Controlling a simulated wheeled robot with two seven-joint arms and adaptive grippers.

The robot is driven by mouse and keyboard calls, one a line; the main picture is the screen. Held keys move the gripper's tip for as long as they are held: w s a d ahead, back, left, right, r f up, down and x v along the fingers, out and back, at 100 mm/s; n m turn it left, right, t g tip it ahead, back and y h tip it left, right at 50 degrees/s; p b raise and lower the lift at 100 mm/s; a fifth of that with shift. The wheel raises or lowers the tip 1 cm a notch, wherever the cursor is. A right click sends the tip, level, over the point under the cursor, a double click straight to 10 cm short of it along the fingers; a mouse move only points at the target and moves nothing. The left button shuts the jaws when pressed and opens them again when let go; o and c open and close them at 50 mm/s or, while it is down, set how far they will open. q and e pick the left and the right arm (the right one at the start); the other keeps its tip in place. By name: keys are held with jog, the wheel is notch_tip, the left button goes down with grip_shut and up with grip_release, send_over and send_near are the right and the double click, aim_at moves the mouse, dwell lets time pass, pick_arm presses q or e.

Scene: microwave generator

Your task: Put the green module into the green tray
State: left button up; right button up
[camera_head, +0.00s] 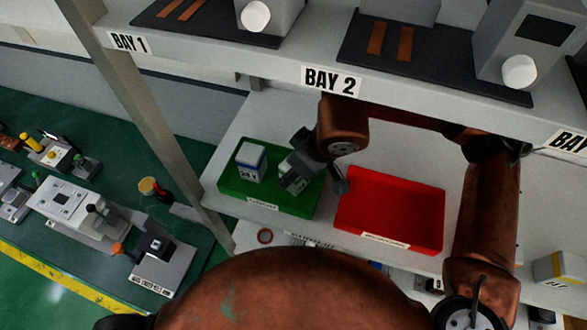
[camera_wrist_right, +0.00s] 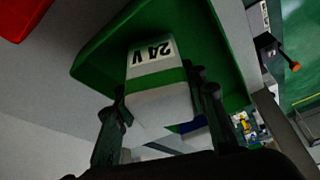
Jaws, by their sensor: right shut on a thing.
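The green module is a white block with a green band and a 24 V label; it shows in the right wrist view (camera_wrist_right: 157,88) and partly in the head view (camera_head: 292,182). My right gripper (camera_head: 299,168) is shut on it, one finger on each side, over the green tray (camera_head: 262,203). I cannot tell whether the module touches the tray floor. My left gripper is not in view.
A red tray (camera_head: 390,212) stands just right of the green tray and looks empty. An upper shelf labelled BAY 2 (camera_head: 331,81) runs above my right arm. A post (camera_head: 150,110) rises at the left. Another white module (camera_head: 560,267) lies at the right.

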jog(key=shift+f, duration=0.15)
jog(key=o, duration=1.4)
jog(key=shift+c, duration=0.2)
jog(key=shift+r, duration=0.3)
jog(key=b+v, duration=0.2)
jog(key=v, duration=0.4)
jog(key=shift+s, duration=0.1)
jog(key=shift+s+d+r, duration=0.15)
jog(key=shift+d+r, duration=0.05)
jog(key=shift+r, duration=0.35)
